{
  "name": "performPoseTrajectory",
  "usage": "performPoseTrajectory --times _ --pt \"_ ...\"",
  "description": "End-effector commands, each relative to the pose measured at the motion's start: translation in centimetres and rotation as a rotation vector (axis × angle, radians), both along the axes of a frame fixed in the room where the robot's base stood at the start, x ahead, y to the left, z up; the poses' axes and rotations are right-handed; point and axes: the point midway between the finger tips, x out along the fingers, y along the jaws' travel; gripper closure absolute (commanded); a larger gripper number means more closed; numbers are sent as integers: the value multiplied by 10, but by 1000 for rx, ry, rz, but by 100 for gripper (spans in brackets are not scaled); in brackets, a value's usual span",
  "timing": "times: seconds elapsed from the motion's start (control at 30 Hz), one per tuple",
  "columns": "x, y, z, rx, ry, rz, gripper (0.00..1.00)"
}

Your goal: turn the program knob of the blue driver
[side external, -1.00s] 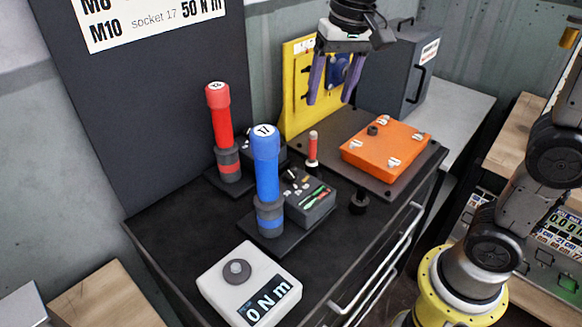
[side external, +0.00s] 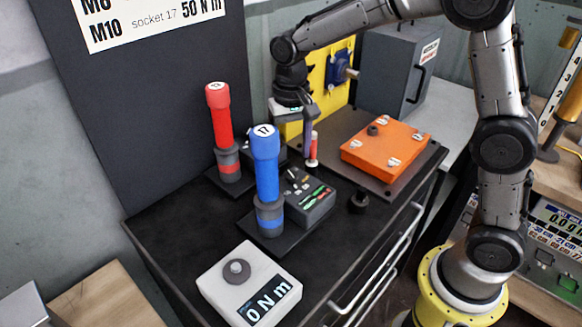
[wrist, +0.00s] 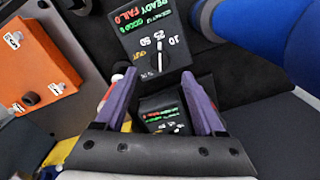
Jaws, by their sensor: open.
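The blue driver (side external: 266,170), marked 17, stands upright on the dark bench. Its dark control box (side external: 310,207) sits beside it. In the wrist view this box (wrist: 136,38) is at the top centre, and the blue driver (wrist: 245,22) is at the upper right. The program knob (wrist: 159,48) has a pale pointer and sits among the marks 10, 25 and 50. My gripper (side external: 304,150) hangs behind the blue driver's box, with its fingers down. In the wrist view my gripper (wrist: 160,77) is open and empty, its fingertips short of the knob.
A red driver (side external: 219,120) stands behind left; a second display box (wrist: 165,115) shows between my fingers. An orange plate (side external: 385,147) lies right. A torque tester (side external: 225,290) reading 0 N m is in front.

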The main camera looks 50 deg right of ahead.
Motion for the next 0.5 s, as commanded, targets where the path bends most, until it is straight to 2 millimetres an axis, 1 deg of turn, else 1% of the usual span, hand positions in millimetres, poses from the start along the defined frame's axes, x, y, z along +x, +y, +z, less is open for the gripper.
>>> performPoseTrajectory --times 0.03,0.2,0.33,0.5 --pt "-1 0 -11 0 6 0 29" --pt "0 0 -36 0 2 0 29" --pt "0 0 -47 0 1 0 29" --pt "0 0 -53 0 -1 0 29"
